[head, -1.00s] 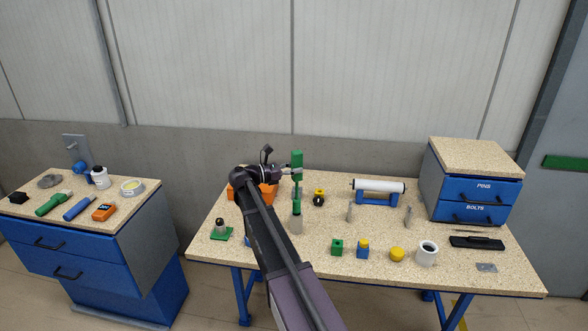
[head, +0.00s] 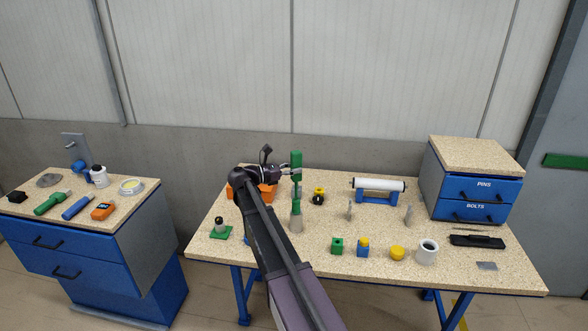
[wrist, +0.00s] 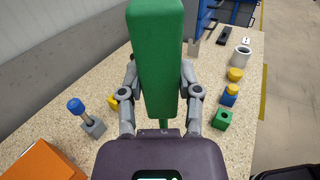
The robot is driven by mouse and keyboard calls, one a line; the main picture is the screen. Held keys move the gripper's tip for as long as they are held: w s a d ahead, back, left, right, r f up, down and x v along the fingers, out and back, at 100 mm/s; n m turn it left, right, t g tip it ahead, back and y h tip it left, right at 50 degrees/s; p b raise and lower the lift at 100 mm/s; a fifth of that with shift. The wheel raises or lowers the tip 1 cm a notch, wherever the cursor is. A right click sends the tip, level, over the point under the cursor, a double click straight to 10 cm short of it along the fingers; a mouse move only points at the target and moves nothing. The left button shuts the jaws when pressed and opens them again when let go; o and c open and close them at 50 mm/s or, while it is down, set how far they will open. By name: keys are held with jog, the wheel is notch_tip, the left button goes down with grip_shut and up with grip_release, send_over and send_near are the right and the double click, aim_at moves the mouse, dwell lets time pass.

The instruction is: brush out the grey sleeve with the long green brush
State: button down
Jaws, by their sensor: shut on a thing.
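My gripper (head: 288,172) is shut on the long green brush (head: 297,158), which stands upright in its jaws. In the wrist view the brush's thick green handle (wrist: 157,60) fills the middle, between the two fingers.
An orange bin (head: 266,191) is behind my arm. Blue drawers (head: 480,200) are at the far right.

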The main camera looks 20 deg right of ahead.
jog(key=shift+f+b, duration=0.7)
jog(key=shift+f, duration=0.05)
dwell(0.6)
notch_tip(320, 180, down, 6)
jog(key=b, duration=0.6)
jog(key=shift+f, duration=0.2)
notch_tip(320, 180, up, 6)
jog(key=p, duration=0.5)
jog(key=shift+p, duration=0.35)
notch_tip(320, 180, down, 6)
jog(key=b, duration=0.6)
dwell(0.4)
